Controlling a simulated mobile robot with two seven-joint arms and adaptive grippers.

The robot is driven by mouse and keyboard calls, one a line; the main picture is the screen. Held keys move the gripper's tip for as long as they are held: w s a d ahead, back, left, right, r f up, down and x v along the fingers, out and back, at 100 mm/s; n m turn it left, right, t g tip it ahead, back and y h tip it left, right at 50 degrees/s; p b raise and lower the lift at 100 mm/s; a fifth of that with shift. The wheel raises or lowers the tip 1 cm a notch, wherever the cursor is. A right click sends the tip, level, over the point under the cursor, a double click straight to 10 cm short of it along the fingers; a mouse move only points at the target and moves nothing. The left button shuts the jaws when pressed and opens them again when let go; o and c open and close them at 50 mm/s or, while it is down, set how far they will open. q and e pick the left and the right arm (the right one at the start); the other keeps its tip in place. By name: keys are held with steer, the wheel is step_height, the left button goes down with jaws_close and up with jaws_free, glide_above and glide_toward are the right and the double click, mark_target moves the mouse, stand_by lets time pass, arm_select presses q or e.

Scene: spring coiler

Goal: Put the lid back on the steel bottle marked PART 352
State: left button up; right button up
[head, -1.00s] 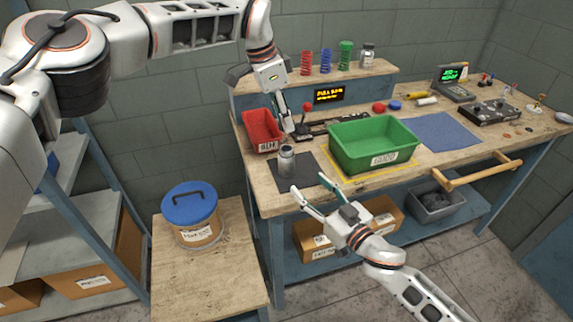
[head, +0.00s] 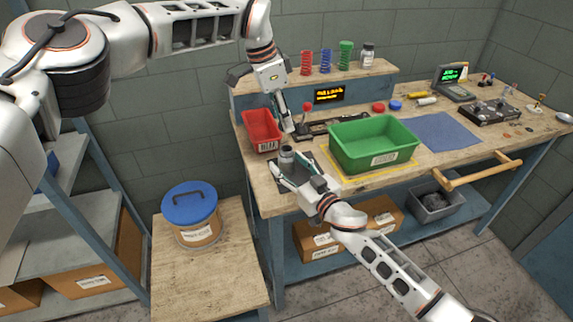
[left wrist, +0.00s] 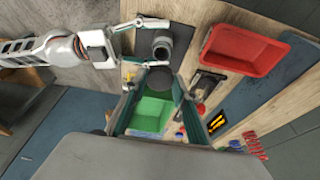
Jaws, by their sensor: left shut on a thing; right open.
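A grey steel bottle (head: 287,154) stands upright and open on a dark mat (head: 321,158) at the bench's front left; no marking is readable on it. It also shows in the left wrist view (left wrist: 162,45). My left gripper (head: 288,126) is above and behind the bottle, beside the red bin. In the left wrist view it is shut on a dark round lid (left wrist: 159,77), held apart from the bottle. My right gripper (head: 287,168) is open low at the bottle, its fingers on either side; whether they touch it I cannot tell.
A red bin (head: 262,130) stands left of my left gripper. A green bin (head: 373,144) stands right of the mat. A joystick (head: 306,118), red cap (head: 379,107) and blue cap (head: 395,105) sit behind. A blue cloth (head: 440,133) lies clear at right.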

steer(key=shift+w+a, duration=0.25)
steer(key=shift+w, duration=0.15)
jaws_close()
arm_select(q)
steer(key=shift+f, duration=2.45)
steer(key=shift+f, duration=0.9)
steer(key=shift+f, duration=0.6)
